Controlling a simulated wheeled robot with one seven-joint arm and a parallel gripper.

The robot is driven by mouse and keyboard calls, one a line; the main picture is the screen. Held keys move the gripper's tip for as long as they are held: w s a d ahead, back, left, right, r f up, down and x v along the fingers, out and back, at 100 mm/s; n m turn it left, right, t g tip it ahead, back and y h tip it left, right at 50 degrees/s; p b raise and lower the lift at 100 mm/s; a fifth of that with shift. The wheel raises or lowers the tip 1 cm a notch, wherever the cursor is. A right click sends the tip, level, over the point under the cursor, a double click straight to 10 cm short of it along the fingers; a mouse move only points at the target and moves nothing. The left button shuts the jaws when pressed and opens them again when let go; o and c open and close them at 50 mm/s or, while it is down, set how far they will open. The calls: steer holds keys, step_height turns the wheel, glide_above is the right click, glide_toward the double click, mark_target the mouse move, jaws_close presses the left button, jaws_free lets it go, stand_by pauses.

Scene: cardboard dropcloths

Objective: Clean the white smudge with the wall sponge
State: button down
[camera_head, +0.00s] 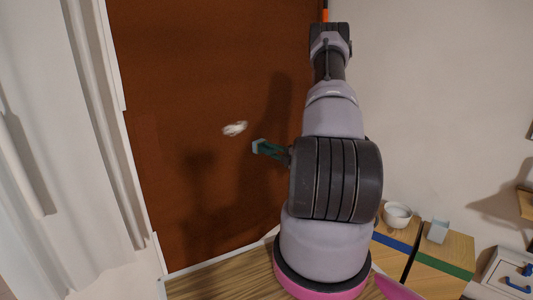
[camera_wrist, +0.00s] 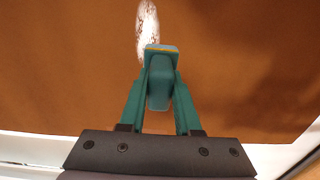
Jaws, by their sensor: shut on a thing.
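The white smudge (camera_head: 235,129) is a small irregular patch on the brown panel. In the wrist view the smudge (camera_wrist: 147,32) shows just beyond the sponge's top edge. The wall sponge (camera_wrist: 159,80) is teal-grey with a thin yellow strip along its far edge. My gripper (camera_wrist: 160,92) has green fingers and is shut on the sponge. In the head view the sponge (camera_head: 258,146) is at the fingertips, a little right of and below the smudge. I cannot tell whether the sponge touches the panel.
The brown panel (camera_head: 200,70) has a white frame (camera_head: 110,60) on its left. A white bowl (camera_head: 397,214) and a small light container (camera_head: 438,231) stand on wooden boxes at the lower right. A drawer unit with blue handles (camera_head: 515,272) is at the far right.

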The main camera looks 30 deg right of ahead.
steer(key=shift+s+a+r, duration=0.15)
steer(key=shift+s+a, duration=0.3)
steer(key=shift+w+a, duration=0.15)
steer(key=shift+w, duration=0.1)
steer(key=x, duration=1.4)
steer(key=shift+w+a+r, duration=0.15)
steer(key=shift+w+a, duration=0.15)
steer(key=shift+w, duration=0.25)
stand_by(0.4)
